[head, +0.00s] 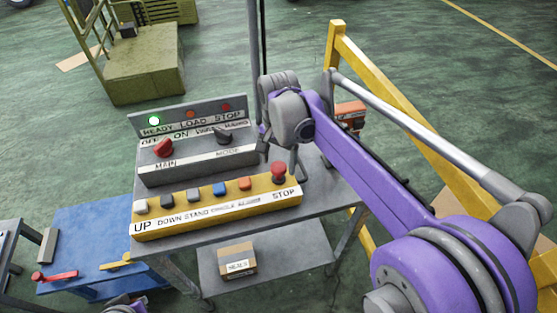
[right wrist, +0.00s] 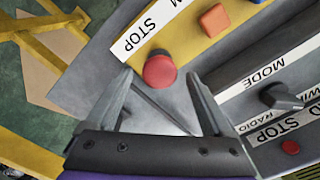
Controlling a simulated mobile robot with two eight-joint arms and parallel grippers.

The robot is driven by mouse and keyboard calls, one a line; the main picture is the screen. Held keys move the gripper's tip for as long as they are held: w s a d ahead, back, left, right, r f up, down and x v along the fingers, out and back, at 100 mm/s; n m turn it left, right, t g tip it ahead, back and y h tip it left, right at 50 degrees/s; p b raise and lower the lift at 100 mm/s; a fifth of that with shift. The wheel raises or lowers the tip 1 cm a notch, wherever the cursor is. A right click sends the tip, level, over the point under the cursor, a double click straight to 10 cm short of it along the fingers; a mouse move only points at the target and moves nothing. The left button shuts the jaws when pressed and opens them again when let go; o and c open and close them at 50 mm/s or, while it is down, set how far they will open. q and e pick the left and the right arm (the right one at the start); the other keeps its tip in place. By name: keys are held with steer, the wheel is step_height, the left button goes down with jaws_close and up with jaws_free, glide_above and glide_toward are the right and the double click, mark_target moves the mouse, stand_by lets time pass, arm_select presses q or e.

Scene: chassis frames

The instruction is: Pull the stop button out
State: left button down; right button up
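The stop button (head: 278,172) is a red mushroom knob at the right end of the yellow button box (head: 215,219), beside its white STOP label. In the right wrist view the red button (right wrist: 160,69) is framed between the tips of my right gripper (right wrist: 158,80). The fingers are spread and empty, and I cannot tell how far their tips are from the button. In the head view my right gripper (head: 281,153) hangs above and beside the button, partly hidden by its own wrist. Of my left arm only a small purple and grey piece shows at the bottom edge.
Several other buttons line the yellow box. A yellow frame (head: 340,60) rises at the right. A small cardboard box (head: 237,258) sits on the lower shelf.

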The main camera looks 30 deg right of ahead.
mark_target(279, 166)
step_height(279, 166, up, 11)
steer(key=shift+f+p, duration=0.15)
steer(key=shift+p, duration=0.15)
stand_by(0.4)
stand_by(0.3)
steer(key=s+a+f+n+t, duration=0.3)
steer(key=s+f+n, duration=0.3)
steer(key=s+f, duration=0.1)
steer(key=s+a+f+n+t, duration=0.2)
steer(key=s+a+f+n, duration=0.2)
steer(key=s+f, duration=0.3)
step_height(279, 166, down, 3)
steer(key=shift+s+f+n+t, duration=0.2)
steer(key=shift+n+t, duration=0.2)
steer(key=shift+n, duration=0.5)
